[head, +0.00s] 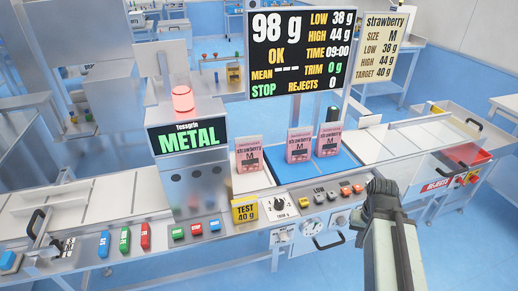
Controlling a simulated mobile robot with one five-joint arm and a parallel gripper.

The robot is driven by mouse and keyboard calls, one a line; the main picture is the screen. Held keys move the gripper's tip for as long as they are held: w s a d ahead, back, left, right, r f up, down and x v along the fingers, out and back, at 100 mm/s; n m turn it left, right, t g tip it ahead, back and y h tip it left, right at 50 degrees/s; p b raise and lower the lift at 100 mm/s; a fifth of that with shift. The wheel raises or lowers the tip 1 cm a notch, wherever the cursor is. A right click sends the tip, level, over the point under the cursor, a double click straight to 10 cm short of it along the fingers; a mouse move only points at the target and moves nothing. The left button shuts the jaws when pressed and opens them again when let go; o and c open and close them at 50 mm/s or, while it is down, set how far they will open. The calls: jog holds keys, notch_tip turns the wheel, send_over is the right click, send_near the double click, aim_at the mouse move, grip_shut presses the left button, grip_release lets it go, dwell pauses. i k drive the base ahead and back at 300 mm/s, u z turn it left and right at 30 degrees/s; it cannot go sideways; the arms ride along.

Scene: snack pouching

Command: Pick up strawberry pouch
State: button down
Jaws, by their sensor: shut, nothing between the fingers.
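Three pink strawberry pouches stand upright at the middle of the line in the head view. The left pouch (249,155) is close to the metal detector, on a pale surface left of the blue plate. The middle pouch (299,145) and the right pouch (327,142) stand close together on the blue plate (272,177). Each is marked "strawberry M". My gripper (379,184) is at the lower right, in front of the line and right of the pouches, apart from them. It is shut and empty.
The metal detector (187,139) shows "METAL" under a lit red lamp (182,98). A yellow "TEST 40 g" block (245,210) and buttons line the front edge. The display (300,50) reads 98 g. A red reject bin (467,156) is at right.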

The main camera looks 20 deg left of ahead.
aim_at(248, 150)
jog(key=u, duration=0.35)
jog(key=i, duration=0.85)
jog(key=u, duration=0.65)
jog(key=k, duration=0.9)
jog(key=u, duration=0.15)
jog(key=i, duration=0.8)
